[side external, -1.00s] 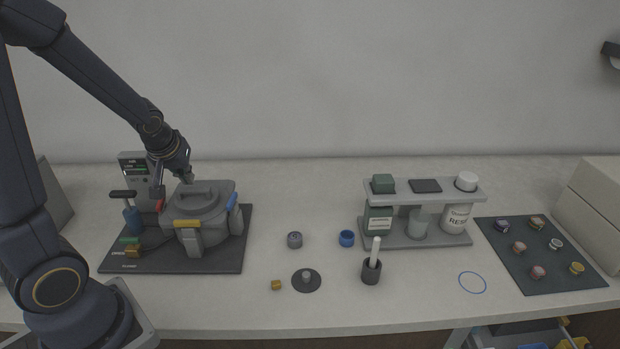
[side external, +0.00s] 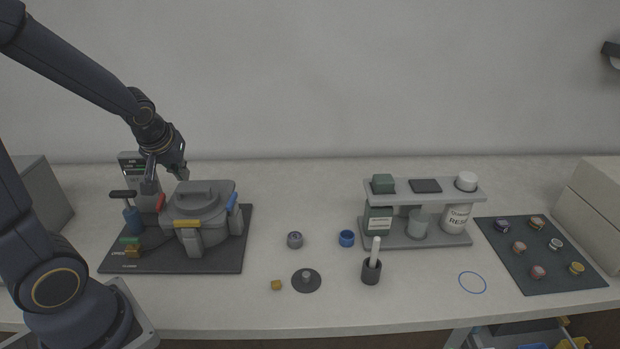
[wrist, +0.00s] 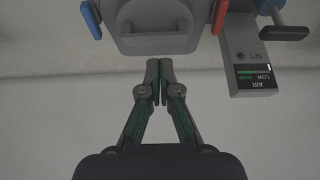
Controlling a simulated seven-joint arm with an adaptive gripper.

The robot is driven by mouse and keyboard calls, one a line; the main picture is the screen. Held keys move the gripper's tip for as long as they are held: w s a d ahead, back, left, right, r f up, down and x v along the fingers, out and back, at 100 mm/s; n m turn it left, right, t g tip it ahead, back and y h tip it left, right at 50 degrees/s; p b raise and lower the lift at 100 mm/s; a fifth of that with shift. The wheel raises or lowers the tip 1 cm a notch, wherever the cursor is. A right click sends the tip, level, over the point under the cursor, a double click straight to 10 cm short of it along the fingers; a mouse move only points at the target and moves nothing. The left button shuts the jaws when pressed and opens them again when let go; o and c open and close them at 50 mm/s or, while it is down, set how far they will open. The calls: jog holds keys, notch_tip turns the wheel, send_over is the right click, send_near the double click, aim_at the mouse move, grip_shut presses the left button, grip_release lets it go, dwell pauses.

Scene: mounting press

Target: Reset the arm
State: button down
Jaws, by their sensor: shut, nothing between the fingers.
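My gripper (side external: 165,176) is above the back left of the grey mounting press (side external: 203,208) in the side view, apart from it. In the wrist view, its two fingers (wrist: 159,66) meet at the tips with nothing between them. The press has a closed lid with a handle on top and red, yellow and blue latches. Part of the press (wrist: 155,33) shows at the top of the wrist view, past the fingertips. A grey control box (wrist: 250,50) with a display reading AIR LOW sits to the right there.
A blue-bodied pump handle (side external: 132,215) stands left of the press on the dark base plate (side external: 190,262). Small cups, a knob disc (side external: 306,281) and a bottle shelf (side external: 425,240) stand to the right. A dark mat (side external: 540,270) with several samples lies far right. The air above the bench is free.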

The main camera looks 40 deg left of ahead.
jog(key=w+d+v, duration=0.1)
jog(key=v, duration=1)
jog(key=s+d+m+t+h, duration=0.1)
jog(key=s+d+m+h, duration=0.3)
jog(key=d+m, duration=0.4)
jog(key=d, duration=0.5)
jog(key=shift+s+d+r+m, duration=0.25)
jog(key=shift+s+d+m, duration=0.05)
jog(key=shift+s+m, duration=0.1)
